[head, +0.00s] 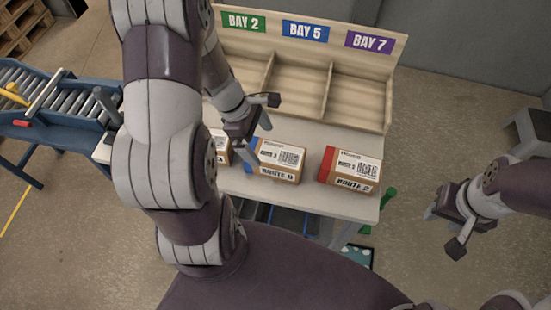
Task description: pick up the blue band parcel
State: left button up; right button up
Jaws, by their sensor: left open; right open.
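The blue band parcel (278,163) is a brown box with a blue band on its left end and a white label on top. It stands on the pale table (315,197), between two other parcels. My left gripper (262,140) is open, above and at the left end of this parcel, with its fingers near the blue band. I cannot tell whether they touch it. My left arm crosses the left of the view. My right gripper (451,228) is open and empty, off the table to the right, above the floor.
A red band parcel (350,170) stands to the right. Another parcel (219,148) is partly hidden behind my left arm. A wooden bay rack (300,85) marked BAY 2, BAY 5 and BAY 7 stands at the back. A roller conveyor (60,105) is at the left.

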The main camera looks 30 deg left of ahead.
aim_at(272, 152)
pick_arm(q)
jog(key=x, duration=0.5)
jog(key=b+x, duration=0.1)
jog(key=x, duration=0.2)
jog(key=shift+w+d, duration=0.25)
jog(key=shift+w, duration=0.05)
jog(key=shift+w+d, duration=0.1)
jog(key=c, duration=1.2)
